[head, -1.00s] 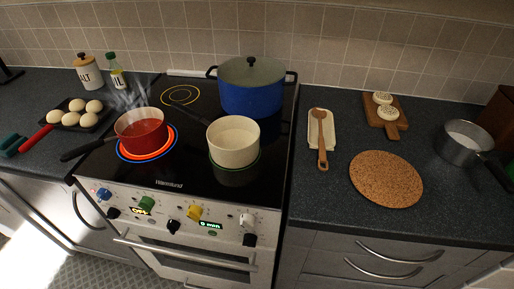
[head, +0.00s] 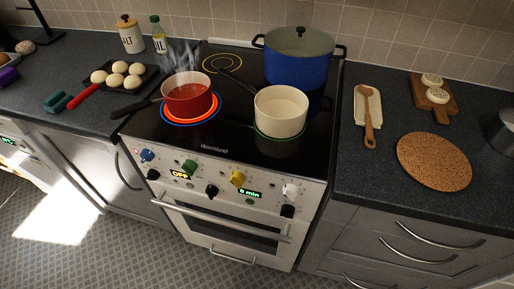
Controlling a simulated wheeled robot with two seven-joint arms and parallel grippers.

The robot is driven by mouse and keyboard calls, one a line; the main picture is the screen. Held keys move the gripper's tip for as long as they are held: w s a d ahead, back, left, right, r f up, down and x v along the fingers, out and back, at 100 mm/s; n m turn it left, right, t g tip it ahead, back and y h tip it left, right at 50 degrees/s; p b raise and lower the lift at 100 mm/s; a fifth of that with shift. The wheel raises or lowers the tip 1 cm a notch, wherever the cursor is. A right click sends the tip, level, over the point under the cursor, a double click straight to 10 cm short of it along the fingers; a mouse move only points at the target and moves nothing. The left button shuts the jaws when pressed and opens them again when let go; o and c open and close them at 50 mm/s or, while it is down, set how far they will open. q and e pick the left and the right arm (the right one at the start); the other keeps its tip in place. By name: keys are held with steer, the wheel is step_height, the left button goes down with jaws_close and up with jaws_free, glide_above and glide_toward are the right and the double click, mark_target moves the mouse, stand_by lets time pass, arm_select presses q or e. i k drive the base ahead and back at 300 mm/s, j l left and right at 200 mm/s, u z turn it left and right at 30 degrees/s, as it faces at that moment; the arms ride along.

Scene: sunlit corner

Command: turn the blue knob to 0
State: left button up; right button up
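The blue knob (head: 147,155) is at the far left of the stove's front panel (head: 215,178), above a black knob (head: 153,174). Its pointer setting is too small to read. To its right are a green knob (head: 189,166), a yellow knob (head: 237,178) and a white knob (head: 290,190). A red pot (head: 188,101) steams on a burner with a glowing red ring and a blue outer ring. Neither of my grippers shows in the head view.
A cream pot (head: 280,112) and a lidded blue pot (head: 298,58) stand on the hob. The red pot's black handle (head: 134,108) overhangs the front left, above the blue knob. The oven handle (head: 222,222) sticks out below the panel. The floor (head: 130,250) in front is clear.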

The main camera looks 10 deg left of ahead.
mark_target(146, 155)
steer(key=k+j+z, duration=0.15)
steer(key=j, duration=0.3)
steer(key=j+z, duration=0.15)
steer(key=j, duration=0.3)
steer(key=k+j+z, duration=0.1)
steer(key=j, duration=0.3)
steer(key=k+j+z, duration=0.15)
steer(key=j, duration=0.25)
steer(key=k+j+z, duration=0.15)
steer(key=j, duration=0.25)
steer(key=k+j+z, duration=0.15)
steer(key=j, duration=0.2)
steer(key=k, duration=0.05)
